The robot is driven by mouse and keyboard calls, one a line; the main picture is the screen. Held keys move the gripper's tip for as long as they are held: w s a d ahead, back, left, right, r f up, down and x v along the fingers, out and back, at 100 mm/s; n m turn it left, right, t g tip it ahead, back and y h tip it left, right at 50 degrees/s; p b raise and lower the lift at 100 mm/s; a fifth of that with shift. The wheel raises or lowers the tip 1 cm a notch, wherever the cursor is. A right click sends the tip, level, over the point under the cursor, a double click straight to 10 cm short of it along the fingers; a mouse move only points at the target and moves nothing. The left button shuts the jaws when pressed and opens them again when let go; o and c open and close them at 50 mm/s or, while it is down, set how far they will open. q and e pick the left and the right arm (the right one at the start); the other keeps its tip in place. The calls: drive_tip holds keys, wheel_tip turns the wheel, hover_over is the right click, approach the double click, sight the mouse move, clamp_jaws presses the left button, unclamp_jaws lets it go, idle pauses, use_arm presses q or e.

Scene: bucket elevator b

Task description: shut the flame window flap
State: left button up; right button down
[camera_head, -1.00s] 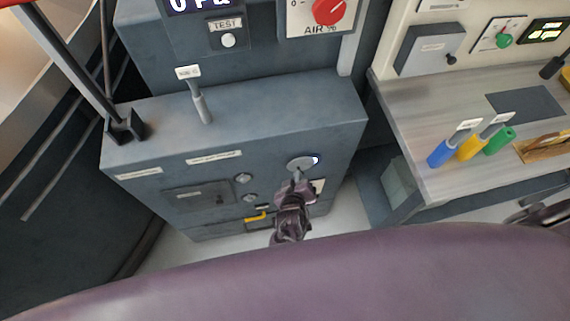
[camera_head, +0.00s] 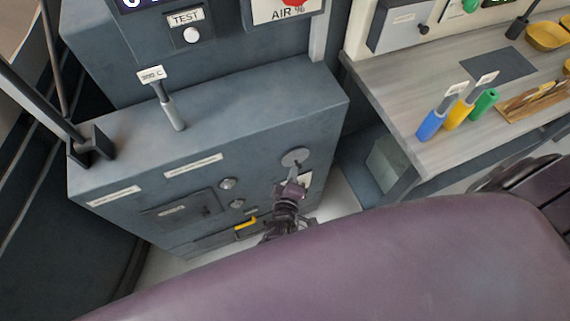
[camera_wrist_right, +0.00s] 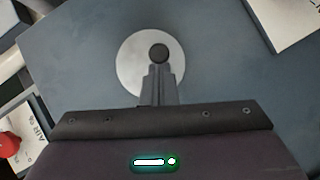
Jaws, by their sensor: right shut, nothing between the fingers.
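The flame window flap (camera_head: 296,157) is a round light-grey disc on the front of the blue-grey cabinet in the head view. No bright glass shows around it. In the right wrist view the flap (camera_wrist_right: 132,62) has a dark round knob (camera_wrist_right: 159,53) right of its middle. My right gripper (camera_head: 294,173) is shut and empty, in front of the lower part of the flap. In the wrist view its fingertips (camera_wrist_right: 160,70) reach the knob's lower edge; I cannot tell whether they touch it. They hide the lower part of the disc. My left gripper is not in view.
The cabinet front (camera_head: 260,165) also has round knobs, a small door (camera_head: 180,210) and a yellow handle (camera_head: 245,223). A lever (camera_head: 172,112) stands on its top. A workbench (camera_head: 400,85) with coloured-handled tools is at right.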

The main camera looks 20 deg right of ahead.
drive_tip(key=shift+r, duration=0.1)
idle(0.4)
drive_tip(key=shift+r, duration=0.35)
wheel_tip(320, 180, up, 19)
drive_tip(key=p, duration=0.3)
